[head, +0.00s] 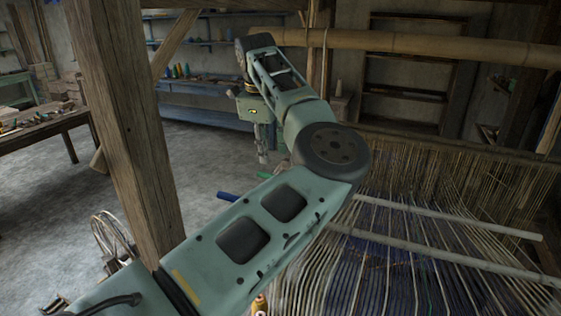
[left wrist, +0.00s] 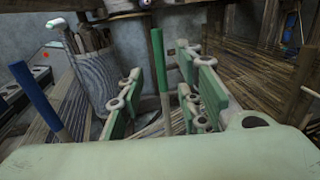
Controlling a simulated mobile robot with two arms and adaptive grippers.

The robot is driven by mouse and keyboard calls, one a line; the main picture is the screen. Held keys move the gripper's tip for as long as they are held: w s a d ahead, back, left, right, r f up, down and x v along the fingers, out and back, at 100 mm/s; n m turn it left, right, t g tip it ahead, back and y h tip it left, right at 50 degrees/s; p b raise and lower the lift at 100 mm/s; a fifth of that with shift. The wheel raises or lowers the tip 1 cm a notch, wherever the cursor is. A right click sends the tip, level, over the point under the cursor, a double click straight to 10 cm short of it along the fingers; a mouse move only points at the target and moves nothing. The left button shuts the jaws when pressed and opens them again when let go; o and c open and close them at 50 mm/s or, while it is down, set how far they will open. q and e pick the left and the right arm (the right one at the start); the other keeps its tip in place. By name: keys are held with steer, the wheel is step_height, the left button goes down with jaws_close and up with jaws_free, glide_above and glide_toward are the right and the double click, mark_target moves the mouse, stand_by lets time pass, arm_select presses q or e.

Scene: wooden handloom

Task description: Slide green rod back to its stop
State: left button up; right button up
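The green rod (left wrist: 159,62) stands between the fingers of my left gripper (left wrist: 165,88) in the left wrist view, with a pale shaft below its green grip. The fingers are open, with gaps on both sides of the rod, and I see no clear contact. In the head view my left gripper (head: 262,152) hangs down over the left side of the loom. A small green end of the rod (head: 264,175) shows just below it, partly hidden by my arm. My right gripper is out of view.
A blue-ended rod (left wrist: 36,96) stands left of the gripper; its blue end (head: 228,196) also shows in the head view. Pale bars (head: 447,216) cross the warp threads at right. A thick wooden post (head: 130,120) rises at left. Open floor (head: 215,150) lies behind.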

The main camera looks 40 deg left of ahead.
arm_select(q)
steer(key=f+p, duration=0.1)
steer(key=f, duration=0.1)
steer(key=f+p, duration=0.1)
steer(key=f, duration=0.1)
steer(key=w+f+p, duration=0.1)
steer(key=f, duration=0.1)
steer(key=shift+a+f, duration=0.1)
steer(key=shift+a, duration=0.05)
steer(key=shift+w+f, duration=0.2)
steer(key=shift+f, duration=0.35)
steer(key=shift+s, duration=0.1)
steer(key=shift+c, duration=0.3)
steer(key=c, duration=0.6)
jaws_close()
